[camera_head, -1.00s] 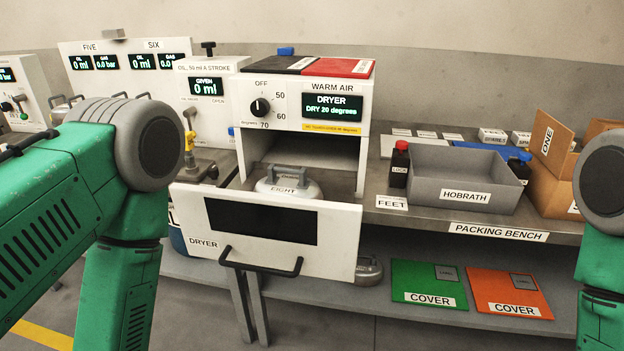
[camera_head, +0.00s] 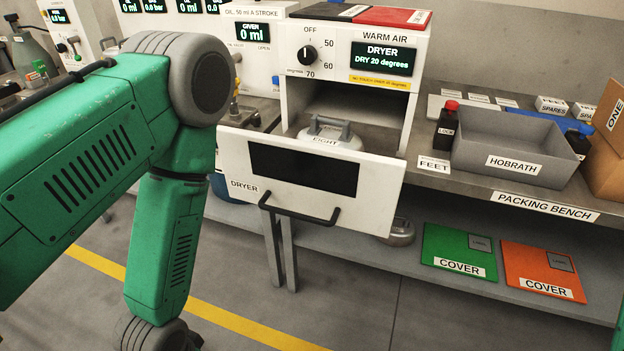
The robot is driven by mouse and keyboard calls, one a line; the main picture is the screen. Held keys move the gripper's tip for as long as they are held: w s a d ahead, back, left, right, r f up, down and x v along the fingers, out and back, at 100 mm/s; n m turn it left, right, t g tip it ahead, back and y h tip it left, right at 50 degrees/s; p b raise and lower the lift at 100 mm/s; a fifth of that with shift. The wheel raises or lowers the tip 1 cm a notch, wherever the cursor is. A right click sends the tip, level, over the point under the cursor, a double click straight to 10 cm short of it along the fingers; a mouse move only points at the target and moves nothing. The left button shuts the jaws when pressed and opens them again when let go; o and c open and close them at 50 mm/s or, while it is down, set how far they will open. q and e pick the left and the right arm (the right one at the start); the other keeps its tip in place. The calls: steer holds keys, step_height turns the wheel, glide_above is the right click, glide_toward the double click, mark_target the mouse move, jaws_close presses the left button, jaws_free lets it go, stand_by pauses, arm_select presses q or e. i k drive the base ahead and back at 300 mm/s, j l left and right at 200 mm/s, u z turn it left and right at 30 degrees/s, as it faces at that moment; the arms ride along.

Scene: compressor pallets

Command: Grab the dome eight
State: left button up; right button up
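The dome labelled EIGHT (camera_head: 332,138) is a pale round dome with a grey handle on top. It sits inside the dryer (camera_head: 350,65), behind the lowered white front (camera_head: 222,152) with its dark window and black handle. The front hides the dome's lower part. My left arm comes in from the left, but its gripper is below the picture or hidden. My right gripper is not in view; only a green sliver of my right arm shows at the lower right edge.
The packing bench (camera_head: 470,192) carries a grey HOBRATH tray (camera_head: 520,163), a red-capped LOCK bottle (camera_head: 447,126) and a cardboard box (camera_head: 605,160). Green (camera_head: 455,246) and orange (camera_head: 530,262) covers lie on the lower shelf, beside another grey dome (camera_head: 399,232). Floor in front is clear.

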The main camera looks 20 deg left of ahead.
mark_target(334, 135)
steer(key=k+j+z, duration=0.35)
steer(key=j, duration=0.2)
steer(key=k+j+z, duration=0.2)
steer(key=j+z, duration=0.2)
steer(key=j, duration=0.15)
steer(key=k+j+z, duration=0.35)
